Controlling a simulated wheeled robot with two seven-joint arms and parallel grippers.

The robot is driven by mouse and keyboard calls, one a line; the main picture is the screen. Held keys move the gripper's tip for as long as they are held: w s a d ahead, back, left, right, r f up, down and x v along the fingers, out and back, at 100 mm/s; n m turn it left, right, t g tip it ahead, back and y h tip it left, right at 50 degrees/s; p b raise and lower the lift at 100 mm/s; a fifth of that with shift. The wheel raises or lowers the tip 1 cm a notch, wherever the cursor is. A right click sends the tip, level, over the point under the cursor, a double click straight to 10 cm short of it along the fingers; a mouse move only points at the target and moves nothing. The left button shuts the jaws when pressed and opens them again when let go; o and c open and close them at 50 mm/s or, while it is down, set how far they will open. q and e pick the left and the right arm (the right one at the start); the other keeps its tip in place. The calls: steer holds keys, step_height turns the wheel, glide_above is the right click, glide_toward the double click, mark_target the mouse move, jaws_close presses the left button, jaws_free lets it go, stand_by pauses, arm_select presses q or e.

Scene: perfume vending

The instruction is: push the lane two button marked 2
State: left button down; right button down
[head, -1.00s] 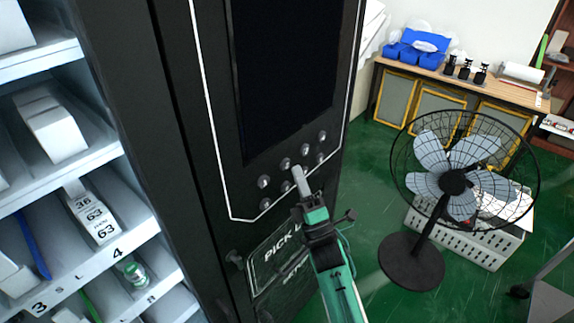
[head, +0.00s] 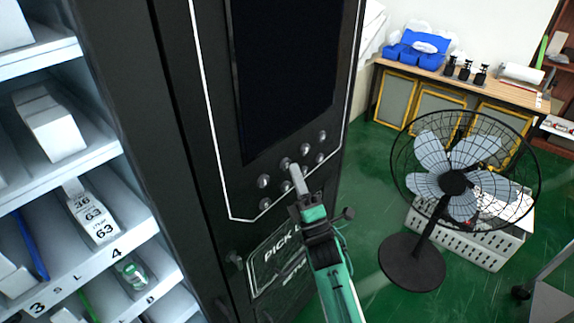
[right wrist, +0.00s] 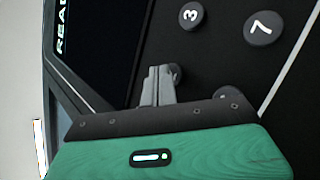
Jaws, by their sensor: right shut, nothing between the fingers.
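The black vending machine panel has two rows of round grey buttons below its dark screen. In the right wrist view, the buttons marked 3 (right wrist: 190,16) and 7 (right wrist: 263,28) show clearly. The button beside 3 (right wrist: 177,73), in the place of lane two, is partly hidden behind my fingers and its mark is not clearly readable. It also shows in the head view (head: 285,163). My right gripper (head: 295,169) is shut and empty, its tips right at this button. I cannot tell whether they touch it. My left gripper is not in view.
Another button (right wrist: 228,93) is partly hidden behind my right gripper in the wrist view. Shelves with white boxes (head: 50,125) stand at the left. A black standing fan (head: 453,183) and a white crate (head: 478,243) are at the right, on open green floor.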

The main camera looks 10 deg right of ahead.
steer(key=shift+w+a, duration=0.3)
steer(key=shift+w, duration=0.05)
stand_by(0.4)
steer(key=shift+s+d, duration=0.1)
steer(key=shift+s, duration=0.05)
steer(key=shift+s+d, duration=0.4)
steer(key=shift+s, duration=0.15)
stand_by(0.3)
steer(key=shift+s+d, duration=0.8)
steer(key=shift+s, duration=0.2)
steer(key=shift+s+d, duration=0.75)
steer(key=shift+s, duration=0.2)
